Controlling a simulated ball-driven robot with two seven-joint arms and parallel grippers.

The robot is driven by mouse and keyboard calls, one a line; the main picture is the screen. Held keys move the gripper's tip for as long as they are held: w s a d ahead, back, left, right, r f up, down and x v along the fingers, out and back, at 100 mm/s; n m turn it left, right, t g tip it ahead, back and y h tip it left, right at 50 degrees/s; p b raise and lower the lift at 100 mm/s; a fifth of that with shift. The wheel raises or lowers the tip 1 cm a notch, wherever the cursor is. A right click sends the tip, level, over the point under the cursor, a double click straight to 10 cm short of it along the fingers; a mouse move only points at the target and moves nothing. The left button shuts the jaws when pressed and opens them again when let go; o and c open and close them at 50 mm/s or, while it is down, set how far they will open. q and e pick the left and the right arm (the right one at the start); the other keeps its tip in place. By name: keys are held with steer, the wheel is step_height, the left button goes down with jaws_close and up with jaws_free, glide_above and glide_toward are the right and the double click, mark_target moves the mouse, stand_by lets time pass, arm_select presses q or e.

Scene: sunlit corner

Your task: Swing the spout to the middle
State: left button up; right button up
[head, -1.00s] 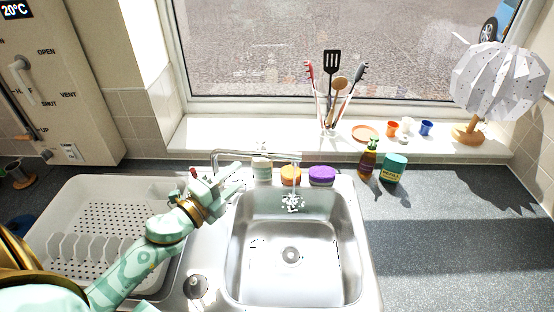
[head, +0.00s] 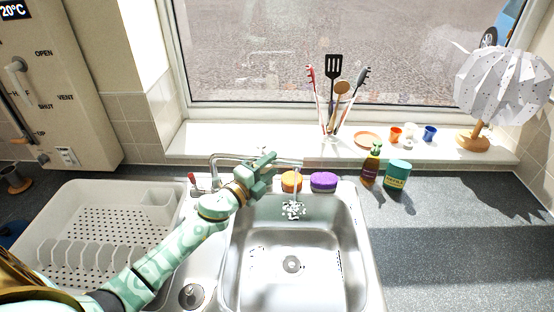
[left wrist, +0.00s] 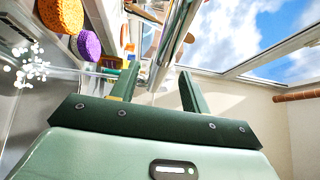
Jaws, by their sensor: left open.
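The chrome spout (head: 230,156) reaches right from the tap's base at the back left of the sink, and its tip stands over the basin (head: 290,262). Water falls from the tip and splashes in the basin. My left gripper (head: 268,158) is open at the middle of the spout and hides part of it. In the left wrist view the spout (left wrist: 172,45) shows as a bright bar just beyond and between the two open fingers (left wrist: 158,88). I cannot tell whether they touch it. My right gripper is not in view.
A red-topped tap handle (head: 192,178) stands left of the spout. An orange sponge (head: 291,181) and a purple sponge (head: 324,181) lie behind the basin. A brown bottle (head: 371,167) and a teal tub (head: 397,174) stand right. A white drying rack (head: 75,200) is left.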

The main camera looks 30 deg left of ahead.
mark_target(273, 163)
arm_select(q)
steer(key=shift+x, duration=1.85)
steer(key=shift+c, duration=0.3)
jaws_close()
steer(key=s+m+g+h+b, duration=0.4)
steer(key=s+m+h, duration=0.2)
steer(key=s+h, duration=0.2)
steer(key=shift+s+d+h, duration=0.3)
steer(key=shift+s+d, duration=0.05)
steer(key=shift+s, duration=0.65)
steer(key=shift+f, duration=0.1)
steer(key=shift+o, duration=0.3)
jaws_free()
